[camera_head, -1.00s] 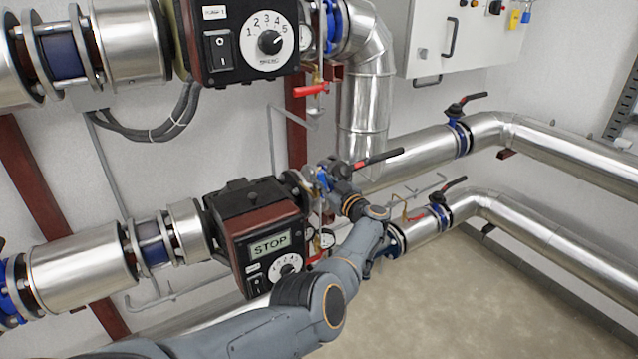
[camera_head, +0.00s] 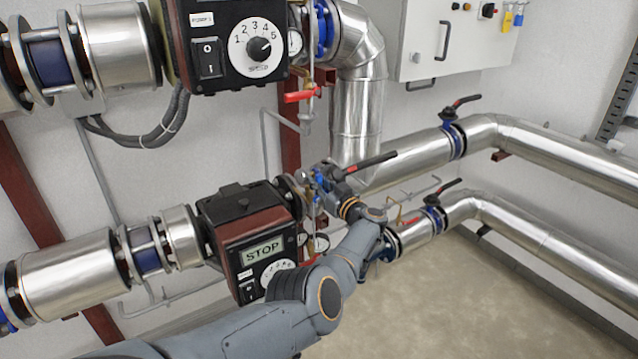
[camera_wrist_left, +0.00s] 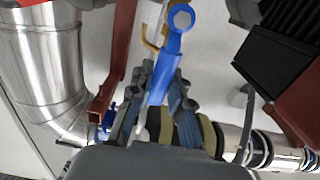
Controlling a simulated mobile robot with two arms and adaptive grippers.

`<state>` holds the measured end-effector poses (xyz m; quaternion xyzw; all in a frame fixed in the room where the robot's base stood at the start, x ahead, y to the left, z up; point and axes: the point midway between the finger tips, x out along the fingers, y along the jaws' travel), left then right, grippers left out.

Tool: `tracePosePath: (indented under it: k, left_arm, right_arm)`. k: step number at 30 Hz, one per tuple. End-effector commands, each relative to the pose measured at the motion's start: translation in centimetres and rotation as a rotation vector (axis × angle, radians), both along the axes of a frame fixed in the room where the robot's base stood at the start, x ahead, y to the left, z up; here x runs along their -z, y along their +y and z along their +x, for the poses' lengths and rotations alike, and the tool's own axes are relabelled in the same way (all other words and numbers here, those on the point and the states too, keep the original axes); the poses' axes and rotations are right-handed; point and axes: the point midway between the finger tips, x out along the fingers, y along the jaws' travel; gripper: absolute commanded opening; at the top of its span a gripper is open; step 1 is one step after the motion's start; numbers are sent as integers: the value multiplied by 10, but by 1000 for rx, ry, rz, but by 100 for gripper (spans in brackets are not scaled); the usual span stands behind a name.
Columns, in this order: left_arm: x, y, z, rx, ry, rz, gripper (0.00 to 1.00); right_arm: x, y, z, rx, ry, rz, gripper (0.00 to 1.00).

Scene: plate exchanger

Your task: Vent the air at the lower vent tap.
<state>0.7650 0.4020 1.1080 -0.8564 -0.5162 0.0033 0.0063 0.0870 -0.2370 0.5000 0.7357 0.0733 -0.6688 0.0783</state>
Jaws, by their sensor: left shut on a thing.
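My left gripper (camera_head: 322,176) is at the pipework just right of the lower pump (camera_head: 246,240), whose display reads STOP. In the left wrist view the fingers (camera_wrist_left: 153,95) are closed around a blue lever (camera_wrist_left: 167,60), which passes between them. The lever's upper end sits on a tap with a hex nut and a brass-coloured bent outlet beside it. I take it to be the lower vent tap. In the head view my gripper and wrist hide most of this tap. My right gripper is in neither view.
A black-and-red valve lever (camera_head: 372,162) juts out close to my left wrist. Large silver pipes (camera_head: 545,165) run to the right. The floor (camera_head: 470,300) in front is clear.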

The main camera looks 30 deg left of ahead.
Motion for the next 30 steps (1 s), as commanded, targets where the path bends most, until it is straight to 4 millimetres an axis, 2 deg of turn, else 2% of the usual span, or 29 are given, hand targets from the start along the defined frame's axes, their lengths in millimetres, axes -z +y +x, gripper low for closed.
tracePosePath:
  k: [1, 4, 14, 19, 24, 30]
  left_arm:
    - [0, 1, 0, 0, 4, 3, 22]
    - [0, 1, 0, 0, 3, 3, 42]
    - [-1, 0, 0, 0, 0, 1, 42]
    - [-10, 0, 1, 0, -3, -1, 42]
    - [-28, 0, -1, -2, -3, 0, 42]
    - [-70, 0, 0, -1, -4, -2, 42]
  right_arm:
    - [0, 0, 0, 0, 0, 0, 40]
    - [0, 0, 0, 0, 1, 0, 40]
    - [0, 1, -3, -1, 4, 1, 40]
    - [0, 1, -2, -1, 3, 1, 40]
    - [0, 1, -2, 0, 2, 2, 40]
    - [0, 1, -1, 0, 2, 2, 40]
